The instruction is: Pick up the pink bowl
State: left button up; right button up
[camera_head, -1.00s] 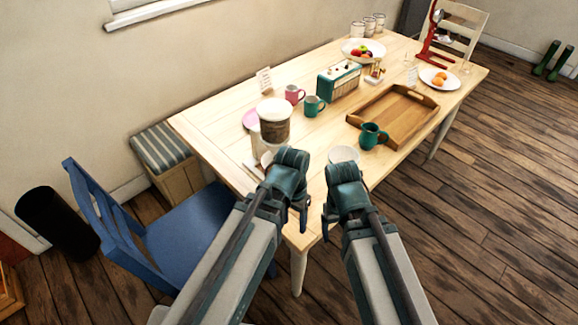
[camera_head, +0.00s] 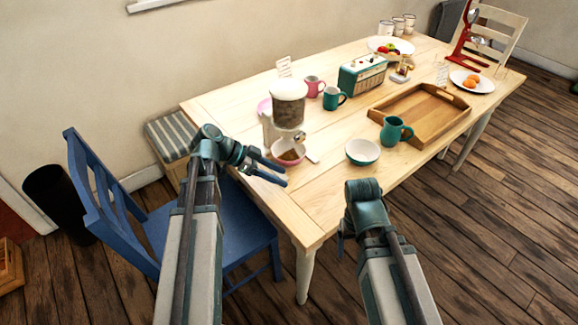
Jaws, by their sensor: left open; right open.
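The pink bowl (camera_head: 290,162) stands on the table under the spout of a cereal dispenser (camera_head: 289,103), with brown contents showing inside. My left gripper (camera_head: 284,176) is open and empty, its fingers pointing right, just in front of the bowl in the picture. I cannot tell the exact gap between them. My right gripper (camera_head: 346,236) is open and empty, off the table's front edge to the right of the bowl; its fingers are partly hidden by its own wrist.
A teal bowl (camera_head: 362,152), a teal mug (camera_head: 396,131) and a wooden tray (camera_head: 447,107) stand to the right. A second teal mug (camera_head: 331,98), a pink mug (camera_head: 314,87) and a radio (camera_head: 361,75) are behind. A blue chair (camera_head: 228,236) stands left of the table's front corner.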

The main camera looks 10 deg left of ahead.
aim_at(285, 162)
pick_arm(q)
jog(key=a+m+t, duration=0.1)
jog(key=a, duration=0.2)
jog(key=w+a+r+m+t+h+b, duration=0.1)
jog(key=a, duration=0.2)
jog(key=w+a+t+h+b, duration=0.1)
jog(key=a, duration=0.2)
jog(key=shift+w+a+r+m+t, duration=0.1)
jog(key=shift+w+r+m+t, duration=0.1)
jog(key=shift+r+m+t, duration=0.15)
jog(key=b+x, duration=0.3)
jog(key=x, duration=0.4)
jog(key=shift+w+d+f, duration=0.1)
jog(key=shift+d+f, duration=0.1)
jog(key=shift+d, duration=0.05)
jog(key=shift+w+d+f+b, duration=0.1)
jog(key=shift+w+d+b, duration=0.2)
jog(key=shift+d, duration=0.15)
jog(key=shift+b+x, duration=1.05)
jog(key=shift+x, duration=1.55)
jog(key=shift+a, duration=0.1)
grip_shut()
pick_arm(e)
notch_tip(285, 162, down, 9)
